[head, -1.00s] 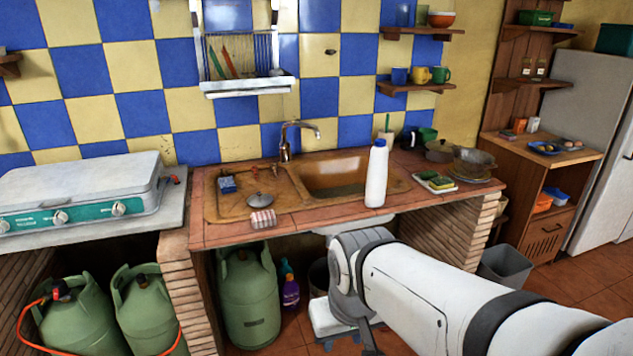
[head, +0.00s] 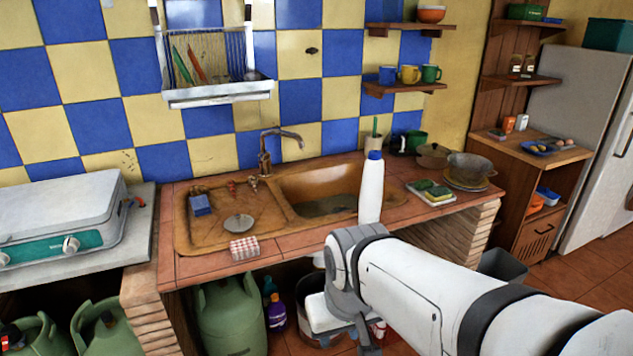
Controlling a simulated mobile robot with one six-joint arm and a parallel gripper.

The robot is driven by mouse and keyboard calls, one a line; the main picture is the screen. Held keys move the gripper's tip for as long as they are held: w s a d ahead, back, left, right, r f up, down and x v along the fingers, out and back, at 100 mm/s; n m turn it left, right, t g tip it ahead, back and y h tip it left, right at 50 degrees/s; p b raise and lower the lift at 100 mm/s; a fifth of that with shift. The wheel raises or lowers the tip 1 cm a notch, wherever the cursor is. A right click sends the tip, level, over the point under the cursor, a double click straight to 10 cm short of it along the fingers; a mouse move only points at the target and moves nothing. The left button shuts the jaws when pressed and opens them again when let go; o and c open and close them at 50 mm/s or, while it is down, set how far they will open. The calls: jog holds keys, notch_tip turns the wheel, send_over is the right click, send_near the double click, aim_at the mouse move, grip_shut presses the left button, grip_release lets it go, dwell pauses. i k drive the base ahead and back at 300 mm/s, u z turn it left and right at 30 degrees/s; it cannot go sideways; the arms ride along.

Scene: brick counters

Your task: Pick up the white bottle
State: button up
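The white bottle (head: 371,192) has a blue cap and stands upright on the tiled counter, at the front right of the sink basin. Its base is near the upper edge of my arm in the picture. My white arm comes in from the lower right and bends at a grey joint just below the counter's front edge, in front of the bottle. The fingers of my gripper cannot be made out. Nothing is seen touching the bottle.
The brown sink (head: 318,188) lies left of the bottle. A tray with green sponges (head: 430,192) and stacked pans (head: 470,168) stand to its right. A red-checked item (head: 244,248) lies at the counter's front edge. A dish rack (head: 218,95) hangs above.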

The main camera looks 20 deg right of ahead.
aim_at(371, 196)
jog(key=i, duration=0.95)
jog(key=u, duration=0.05)
